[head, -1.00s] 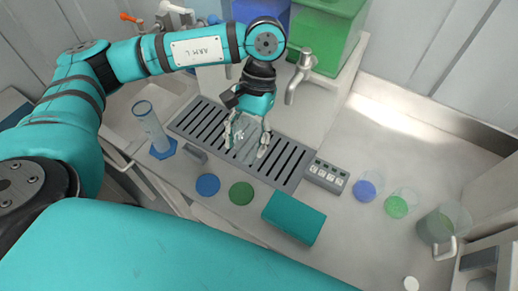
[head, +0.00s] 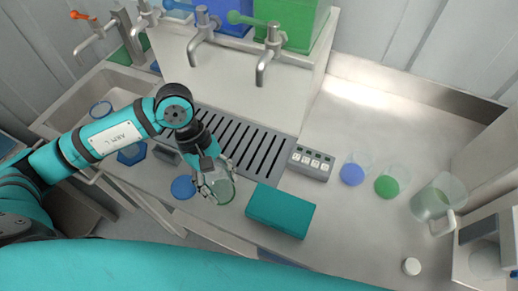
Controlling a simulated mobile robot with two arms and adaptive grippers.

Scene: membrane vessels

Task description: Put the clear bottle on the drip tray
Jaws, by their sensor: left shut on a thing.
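My left gripper (head: 217,178) is shut on the clear bottle (head: 223,191), a see-through vessel with a green tint. It holds the bottle off the front edge of the drip tray (head: 248,141), over where the green disc lay. I cannot tell whether the bottle touches the surface or how far it tilts. The drip tray is a grey slotted plate below the taps; my left arm hides its left end. My right gripper is not in view.
A blue disc (head: 183,187) lies left of the bottle. A teal box (head: 280,211) stands close on its right, a button panel (head: 311,162) behind that. Taps (head: 268,55) overhang the tray. Blue and green beakers (head: 387,185) and a jug (head: 437,200) stand right.

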